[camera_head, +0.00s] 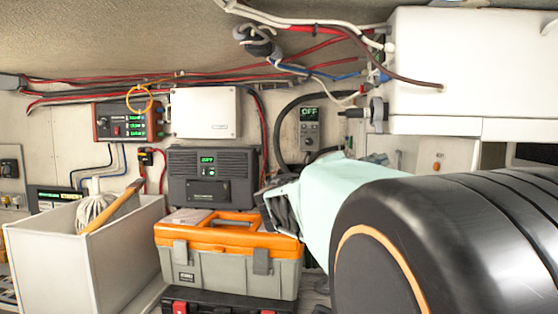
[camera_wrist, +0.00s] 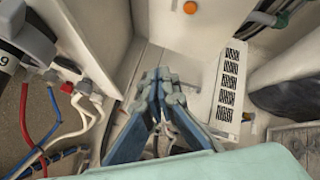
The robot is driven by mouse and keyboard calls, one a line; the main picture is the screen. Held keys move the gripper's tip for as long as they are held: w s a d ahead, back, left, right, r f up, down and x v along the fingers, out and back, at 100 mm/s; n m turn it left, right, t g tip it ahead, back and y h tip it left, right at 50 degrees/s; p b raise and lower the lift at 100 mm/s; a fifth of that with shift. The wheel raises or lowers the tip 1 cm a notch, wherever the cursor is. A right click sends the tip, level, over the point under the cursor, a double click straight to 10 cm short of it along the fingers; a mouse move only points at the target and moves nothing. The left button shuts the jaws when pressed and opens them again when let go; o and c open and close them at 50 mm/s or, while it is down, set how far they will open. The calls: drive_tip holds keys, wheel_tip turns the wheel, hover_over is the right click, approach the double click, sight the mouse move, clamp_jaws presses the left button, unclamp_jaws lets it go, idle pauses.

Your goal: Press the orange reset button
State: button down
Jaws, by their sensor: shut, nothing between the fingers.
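A small round orange button (camera_wrist: 190,7) shows at the top edge of the wrist view, on a white surface. In the head view a small orange spot (camera_head: 437,166) shows on a pale panel below the white box. My gripper (camera_wrist: 161,76) is shut and empty, its fingertips together below the orange button in the picture and apart from it. In the head view my arm partly hides the area around the gripper.
A grey and orange toolbox (camera_head: 205,255) and a grey open bin (camera_head: 135,260) with a wooden handle stand at left. A white box (camera_head: 460,60) hangs at upper right. Red, blue and white cables (camera_wrist: 80,95) run at the left of the wrist view.

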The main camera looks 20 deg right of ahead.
sight(436, 166)
drive_tip(key=shift+d, duration=0.1)
drive_tip(key=s+d, duration=0.4)
drive_tip(key=d, duration=0.3)
drive_tip(key=shift+s+d+f, duration=0.15)
drive_tip(key=shift+d+f, duration=0.1)
drive_tip(key=shift+f, duration=0.15)
drive_tip(key=shift+d+f+b, duration=0.1)
drive_tip(key=shift+d+b, duration=0.05)
drive_tip(key=shift+b, duration=0.25)
idle(1.1)
drive_tip(key=shift+s+d, duration=0.2)
